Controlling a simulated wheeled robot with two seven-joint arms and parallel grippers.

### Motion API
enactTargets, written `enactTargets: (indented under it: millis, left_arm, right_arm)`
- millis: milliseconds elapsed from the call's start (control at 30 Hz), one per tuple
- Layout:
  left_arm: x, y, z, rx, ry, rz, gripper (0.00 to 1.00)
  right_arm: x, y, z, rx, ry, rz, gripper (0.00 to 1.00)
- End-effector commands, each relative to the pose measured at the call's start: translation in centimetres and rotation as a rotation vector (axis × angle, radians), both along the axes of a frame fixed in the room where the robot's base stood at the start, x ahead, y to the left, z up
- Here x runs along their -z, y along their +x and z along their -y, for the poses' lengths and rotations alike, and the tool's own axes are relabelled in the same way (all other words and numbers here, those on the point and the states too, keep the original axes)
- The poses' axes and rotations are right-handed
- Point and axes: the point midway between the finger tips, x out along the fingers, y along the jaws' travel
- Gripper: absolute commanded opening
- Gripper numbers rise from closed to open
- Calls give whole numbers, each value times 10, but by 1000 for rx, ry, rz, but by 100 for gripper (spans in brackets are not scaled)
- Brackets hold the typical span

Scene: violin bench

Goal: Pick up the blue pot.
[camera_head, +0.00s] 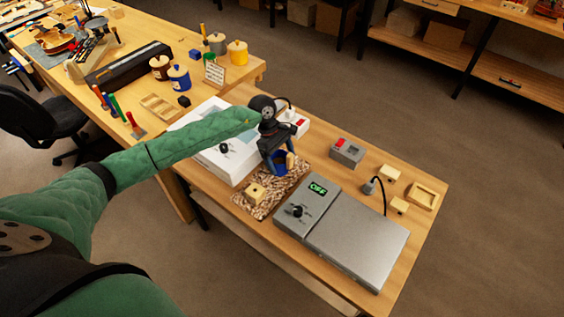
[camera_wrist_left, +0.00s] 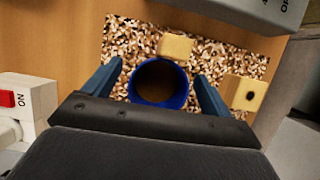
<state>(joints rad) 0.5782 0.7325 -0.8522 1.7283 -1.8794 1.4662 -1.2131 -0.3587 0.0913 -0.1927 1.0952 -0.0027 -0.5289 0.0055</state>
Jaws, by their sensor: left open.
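The blue pot (camera_wrist_left: 183,96) is round and open-topped with a dark brown inside. In the head view the blue pot (camera_head: 280,164) is partly hidden by the gripper and appears to be on the speckled mat (camera_head: 264,208). My left gripper (camera_head: 279,158) is above the mat, pointing down. In the left wrist view its blue fingers are open, one on each side of the pot, and my left gripper (camera_wrist_left: 158,76) is not closed on it. I cannot tell whether the fingers touch the pot. My right gripper is not in view.
Wooden blocks (camera_head: 256,192) (camera_wrist_left: 176,46) sit on the mat close to the pot. A grey box marked OFF (camera_head: 360,240) is at the right, and a white box (camera_head: 215,158) is behind left. Lidded jars, one blue (camera_head: 179,80), stand on the far bench.

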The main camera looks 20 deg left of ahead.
Motion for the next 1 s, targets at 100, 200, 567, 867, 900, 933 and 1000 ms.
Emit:
enactTargets:
  millis: [100, 200, 567, 867, 900, 933, 1000]
  left_arm:
    - [3, -1, 1, 0, 0, 0, 84]
    - [3, -1, 1, 0, 0, 0, 84]
    - [3, -1, 1, 0, 0, 0, 37]
    - [1, 0, 1, 1, 0, 1, 34]
    - [-1, 0, 1, 1, 0, 1, 34]
    - [-3, 0, 1, 1, 0, 1, 34]
    - [-10, 0, 1, 1, -1, 2, 34]
  right_arm:
    - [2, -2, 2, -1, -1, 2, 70]
    - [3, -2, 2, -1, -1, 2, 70]
    - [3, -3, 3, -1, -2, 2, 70]
    - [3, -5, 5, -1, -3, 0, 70]
    - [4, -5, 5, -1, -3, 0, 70]
    - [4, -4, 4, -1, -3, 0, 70]
    - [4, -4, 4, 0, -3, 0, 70]
